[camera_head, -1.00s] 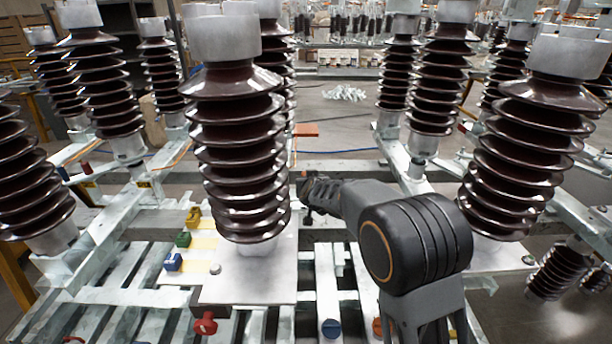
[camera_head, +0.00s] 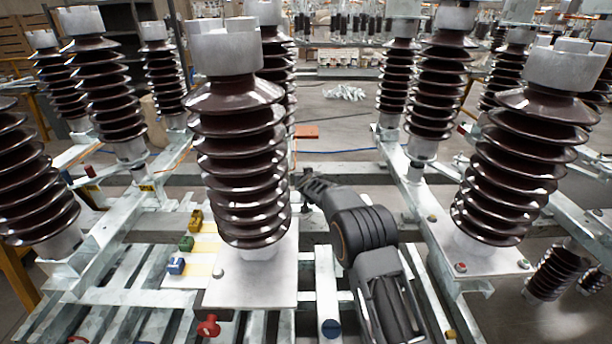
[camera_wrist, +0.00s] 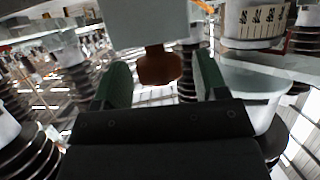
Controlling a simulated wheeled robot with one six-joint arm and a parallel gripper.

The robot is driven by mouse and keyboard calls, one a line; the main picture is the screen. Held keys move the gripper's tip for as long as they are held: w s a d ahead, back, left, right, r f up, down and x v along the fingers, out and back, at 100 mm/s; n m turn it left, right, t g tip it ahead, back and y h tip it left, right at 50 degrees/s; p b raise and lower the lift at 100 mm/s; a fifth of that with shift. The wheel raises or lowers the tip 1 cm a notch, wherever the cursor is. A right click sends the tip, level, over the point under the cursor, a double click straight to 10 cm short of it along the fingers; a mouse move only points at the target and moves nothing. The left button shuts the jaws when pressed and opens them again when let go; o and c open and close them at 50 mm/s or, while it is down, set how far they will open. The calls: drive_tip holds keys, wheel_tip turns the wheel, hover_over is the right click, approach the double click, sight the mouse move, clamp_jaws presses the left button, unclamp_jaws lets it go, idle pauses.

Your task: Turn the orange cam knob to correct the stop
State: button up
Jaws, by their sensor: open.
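An orange-brown knob (camera_wrist: 158,66) hangs from a grey block (camera_wrist: 147,22) at the top middle of the wrist view. My gripper (camera_wrist: 160,78) is open, with one green-padded finger on each side of the knob and a visible gap to each. The knob lies between the fingers in the picture; whether it is at the same depth as the fingertips I cannot tell. In the head view, my gripper (camera_head: 308,184) is small and dark, right of the large central insulator, and its fingers and the knob cannot be made out there.
Brown ribbed insulators stand close on both sides, the central one (camera_head: 240,160) and the right one (camera_head: 510,165). Small yellow, green and blue blocks (camera_head: 187,243) are at left.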

drive_tip(key=shift+w, duration=0.15)
drive_tip(key=c, duration=0.9)
drive_tip(key=shift+f, duration=0.15)
